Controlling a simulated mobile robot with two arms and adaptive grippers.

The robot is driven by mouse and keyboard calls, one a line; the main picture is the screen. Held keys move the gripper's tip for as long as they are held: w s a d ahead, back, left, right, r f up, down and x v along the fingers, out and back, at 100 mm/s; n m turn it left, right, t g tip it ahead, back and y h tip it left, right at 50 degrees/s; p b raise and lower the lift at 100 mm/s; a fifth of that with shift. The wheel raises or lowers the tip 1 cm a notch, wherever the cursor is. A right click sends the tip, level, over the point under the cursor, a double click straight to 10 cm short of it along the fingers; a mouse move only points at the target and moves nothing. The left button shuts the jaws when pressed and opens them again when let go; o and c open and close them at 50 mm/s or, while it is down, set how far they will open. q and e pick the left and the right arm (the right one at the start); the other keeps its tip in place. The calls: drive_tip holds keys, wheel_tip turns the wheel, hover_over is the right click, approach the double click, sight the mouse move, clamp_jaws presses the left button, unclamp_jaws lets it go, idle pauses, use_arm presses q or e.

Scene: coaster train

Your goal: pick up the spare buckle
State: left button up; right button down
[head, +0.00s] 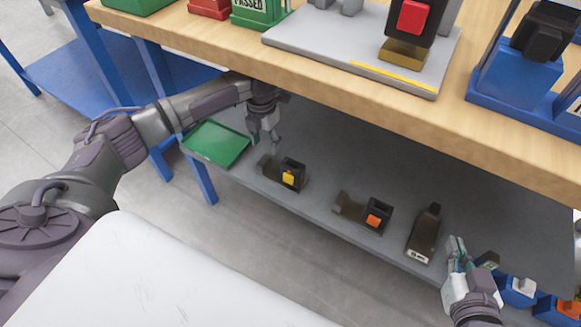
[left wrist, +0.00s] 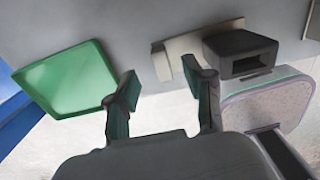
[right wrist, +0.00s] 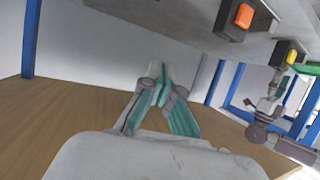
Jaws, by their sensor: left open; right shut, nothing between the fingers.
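Two dark buckles lie on the grey lower shelf, one with a yellow button (head: 291,175) and one with an orange button (head: 376,217). I cannot tell which of them is the spare. My left gripper (head: 265,137) is open and empty above the shelf, just behind and left of the yellow-button buckle. In the left wrist view a dark buckle housing (left wrist: 240,50) with a pale tongue plate lies beyond the right finger. My right gripper (head: 456,248) is shut and empty near the shelf's front right; its closed fingers show in the right wrist view (right wrist: 158,88).
A green tray (head: 216,144) lies left of the buckles. A dark labelled part (head: 424,233) lies between the orange-button buckle and my right gripper. Blue bins (head: 518,291) stand at the far right. The wooden tabletop (head: 400,110) overhangs the shelf (head: 320,150).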

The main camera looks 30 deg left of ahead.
sight(265, 158)
use_arm(q)
drive_tip(key=shift+s+f+b, duration=0.2)
drive_tip(key=shift+f+b, duration=0.1)
drive_tip(key=shift+f, duration=0.75)
drive_tip(key=f+b, duration=0.1)
drive_tip(key=f, duration=0.1)
drive_tip(key=f+b, duration=0.1)
drive_tip(key=f, duration=0.1)
drive_tip(key=shift+s+f, duration=0.2)
drive_tip(key=shift+f, duration=0.2)
use_arm(e)
wheel_tip(265, 158, up, 12)
drive_tip(key=a+t+y, duration=0.2)
drive_tip(key=t+y, duration=0.1)
drive_tip(key=t, duration=0.5)
drive_tip(key=shift+w+r, duration=0.15)
drive_tip(key=shift+w, duration=0.3)
drive_tip(key=shift+a, duration=0.1)
use_arm(q)
drive_tip(key=shift+a, duration=0.1)
clamp_jaws()
